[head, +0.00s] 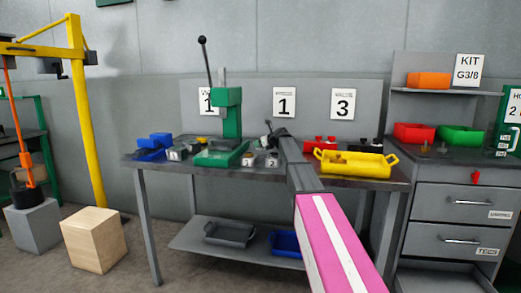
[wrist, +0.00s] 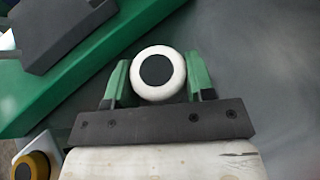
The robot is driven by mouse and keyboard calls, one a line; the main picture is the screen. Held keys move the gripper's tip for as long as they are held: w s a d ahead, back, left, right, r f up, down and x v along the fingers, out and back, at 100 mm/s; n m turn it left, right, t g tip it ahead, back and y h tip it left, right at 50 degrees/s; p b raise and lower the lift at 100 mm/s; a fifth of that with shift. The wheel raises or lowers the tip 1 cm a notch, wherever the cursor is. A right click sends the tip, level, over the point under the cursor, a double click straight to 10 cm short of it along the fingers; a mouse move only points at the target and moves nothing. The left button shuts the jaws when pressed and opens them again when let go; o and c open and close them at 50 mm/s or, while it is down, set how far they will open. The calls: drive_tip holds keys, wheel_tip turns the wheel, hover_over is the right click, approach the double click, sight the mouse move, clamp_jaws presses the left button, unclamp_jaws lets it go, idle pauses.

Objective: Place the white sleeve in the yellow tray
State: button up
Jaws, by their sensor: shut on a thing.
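The white sleeve (wrist: 158,60) is a round white ring with a dark centre, seen end-on in the wrist view. My gripper (wrist: 158,77) has its two green fingers shut on it, one on each side. In the head view my arm reaches over the workbench, and the sleeve cannot be made out there. The yellow tray (head: 352,173) stands on the right part of the bench, to the right of my arm, with small brownish things in it.
A green lever press (head: 230,115) stands on the bench left of my arm. Blue bins (head: 152,150) are at the bench's left end. Red (head: 413,132) and green bins (head: 462,137) stand on the cabinet at right.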

drive_tip(key=shift+f, duration=1.3)
drive_tip(key=shift+f, duration=0.1)
drive_tip(key=o, duration=0.9)
